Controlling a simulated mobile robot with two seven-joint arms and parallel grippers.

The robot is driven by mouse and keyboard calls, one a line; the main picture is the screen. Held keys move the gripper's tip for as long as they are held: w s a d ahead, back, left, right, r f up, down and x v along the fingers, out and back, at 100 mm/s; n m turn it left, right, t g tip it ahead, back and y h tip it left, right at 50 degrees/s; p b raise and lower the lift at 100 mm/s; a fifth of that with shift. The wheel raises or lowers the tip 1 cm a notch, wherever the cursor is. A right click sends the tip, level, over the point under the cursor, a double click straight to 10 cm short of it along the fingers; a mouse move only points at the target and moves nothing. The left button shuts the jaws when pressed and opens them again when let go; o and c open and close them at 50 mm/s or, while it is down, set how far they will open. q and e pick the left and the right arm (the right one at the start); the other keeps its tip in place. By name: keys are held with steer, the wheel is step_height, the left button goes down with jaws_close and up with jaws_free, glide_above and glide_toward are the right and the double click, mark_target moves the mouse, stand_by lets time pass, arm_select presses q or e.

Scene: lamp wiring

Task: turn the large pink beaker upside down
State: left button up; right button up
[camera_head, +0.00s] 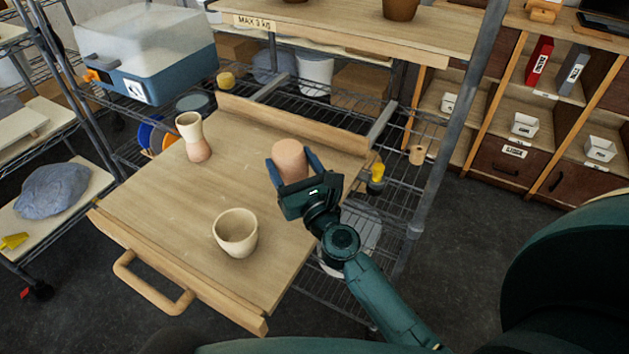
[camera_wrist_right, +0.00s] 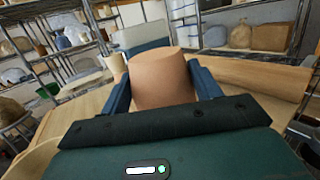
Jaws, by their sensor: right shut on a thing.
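The large pink beaker (camera_head: 290,155) is on the right part of the wooden pull-out board (camera_head: 175,215), near its back rail. My right gripper (camera_head: 292,170) is shut on it, with one finger on each side. The wrist view shows the beaker (camera_wrist_right: 160,78) between the blue fingers (camera_wrist_right: 160,88). Its upper face looks flat and closed, with no opening visible, and it stands about upright. Its lower end is hidden by the gripper, so I cannot tell whether it touches the board. My left gripper is not in view.
A cream cup (camera_head: 236,235) stands open side up at the front of the board. A cream-and-pink waisted vessel (camera_head: 195,140) stands at the back left. The board's middle is clear. A shelf (camera_head: 340,32) hangs over the back, and a metal post (camera_head: 455,120) rises at right.

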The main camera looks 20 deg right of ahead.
mark_target(288, 175)
steer(key=shift+w+a+r, duration=0.3)
steer(key=shift+w+a, duration=0.1)
steer(key=shift+w, duration=0.2)
steer(key=shift+f+b, duration=0.55)
steer(key=shift+f, duration=0.05)
steer(key=shift+f+b, duration=1.6)
steer(key=shift+f, duration=0.1)
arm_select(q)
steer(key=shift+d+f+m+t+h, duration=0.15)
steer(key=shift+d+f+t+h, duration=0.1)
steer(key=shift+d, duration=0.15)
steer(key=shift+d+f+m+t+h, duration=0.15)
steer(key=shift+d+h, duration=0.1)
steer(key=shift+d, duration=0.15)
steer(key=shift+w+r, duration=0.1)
